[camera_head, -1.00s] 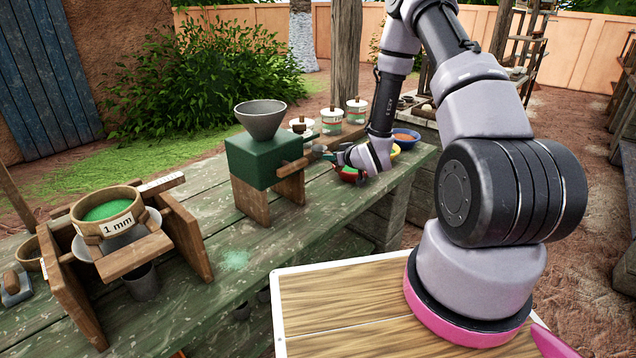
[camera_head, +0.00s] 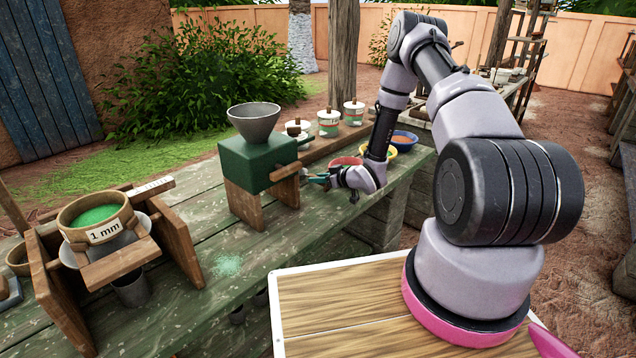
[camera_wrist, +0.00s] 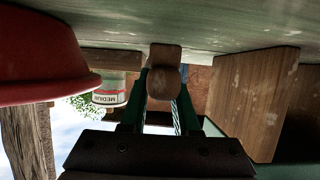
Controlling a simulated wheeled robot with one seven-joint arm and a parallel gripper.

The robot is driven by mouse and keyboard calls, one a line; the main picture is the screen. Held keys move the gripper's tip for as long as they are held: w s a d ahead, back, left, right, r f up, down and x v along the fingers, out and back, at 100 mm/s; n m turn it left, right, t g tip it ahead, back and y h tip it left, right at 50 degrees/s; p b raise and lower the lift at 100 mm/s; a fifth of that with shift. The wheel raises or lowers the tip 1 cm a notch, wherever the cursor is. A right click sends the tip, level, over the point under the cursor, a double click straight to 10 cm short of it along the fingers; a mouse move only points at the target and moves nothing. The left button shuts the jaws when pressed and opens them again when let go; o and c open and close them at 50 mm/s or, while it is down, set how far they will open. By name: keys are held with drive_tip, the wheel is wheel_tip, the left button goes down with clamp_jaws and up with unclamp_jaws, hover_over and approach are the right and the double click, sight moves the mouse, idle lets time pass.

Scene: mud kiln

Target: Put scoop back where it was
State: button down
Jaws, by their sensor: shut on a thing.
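A short wooden piece, which looks like the scoop (camera_head: 285,172), is between the fingers of my gripper (camera_head: 318,179). It points left, in front of the green mill (camera_head: 255,165) with the grey funnel. In the wrist view, its wooden end (camera_wrist: 165,58) shows between the green fingers of my gripper (camera_wrist: 162,105), low near the tabletop. I cannot tell whether it touches the table. Its bowl shape is not clear. A red bowl (camera_head: 345,162) stands just behind my gripper, and also shows at left in the wrist view (camera_wrist: 40,60).
White labelled jars (camera_head: 328,123) stand behind the mill. A yellow bowl and a blue bowl (camera_head: 404,139) lie right of my wrist. A wooden sieve stand (camera_head: 175,235) with a 1 mm sieve (camera_head: 98,216) is at left. The green table (camera_head: 225,290) is clear at front, with spilled green powder.

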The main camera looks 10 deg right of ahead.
drive_tip(key=shift+f, duration=0.65)
drive_tip(key=shift+f, duration=0.25)
drive_tip(key=shift+s, duration=0.1)
